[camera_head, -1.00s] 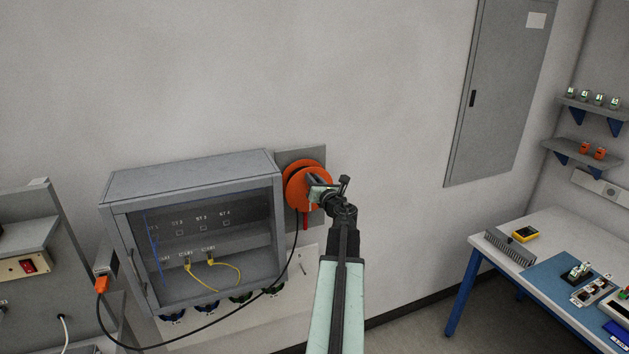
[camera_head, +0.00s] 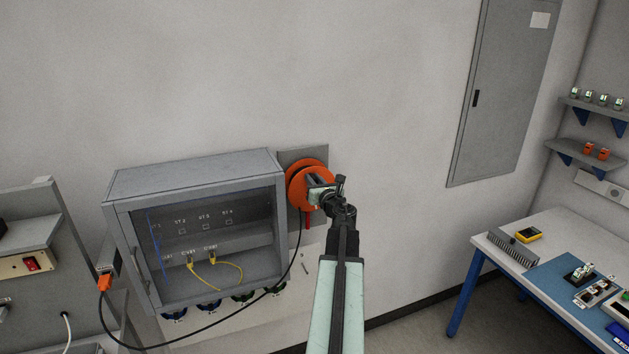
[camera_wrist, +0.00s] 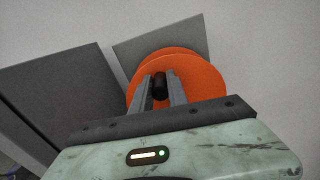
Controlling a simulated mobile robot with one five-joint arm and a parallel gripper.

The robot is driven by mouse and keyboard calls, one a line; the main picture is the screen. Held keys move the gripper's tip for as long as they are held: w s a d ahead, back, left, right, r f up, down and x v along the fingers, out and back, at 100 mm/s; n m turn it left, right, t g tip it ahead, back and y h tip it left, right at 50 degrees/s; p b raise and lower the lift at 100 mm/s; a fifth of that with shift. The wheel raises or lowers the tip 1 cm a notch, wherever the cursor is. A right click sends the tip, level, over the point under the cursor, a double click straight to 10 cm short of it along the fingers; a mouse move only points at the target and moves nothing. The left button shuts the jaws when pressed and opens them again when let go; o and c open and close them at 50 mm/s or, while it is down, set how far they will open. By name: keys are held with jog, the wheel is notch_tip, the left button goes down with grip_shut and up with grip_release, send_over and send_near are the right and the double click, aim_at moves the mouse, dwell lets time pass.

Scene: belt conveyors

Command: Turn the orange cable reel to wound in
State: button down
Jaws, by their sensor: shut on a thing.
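The orange cable reel (camera_head: 297,179) is mounted on a grey square plate (camera_head: 316,154) on the wall, just right of the glass-fronted cabinet. In the wrist view the orange reel (camera_wrist: 205,82) faces me, and its dark crank handle (camera_wrist: 160,87) stands between the two fingers. My gripper (camera_wrist: 160,90) is shut on this handle. In the head view my gripper (camera_head: 318,193) is at the front of the reel and covers part of it. A black cable (camera_head: 299,235) hangs from the reel and runs down left to an orange plug (camera_head: 104,282).
The grey cabinet (camera_head: 190,180) with yellow cables inside stands close left of the reel. Coloured cable coils (camera_head: 243,297) hang below it. A workbench (camera_head: 500,222) is at the right, under shelves. The wall above the reel is clear.

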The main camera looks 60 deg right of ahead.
jog(key=c, duration=1.3)
grip_release()
jog(key=v, duration=0.7)
jog(key=shift+s+a, duration=0.2)
jog(key=shift+s, duration=0.05)
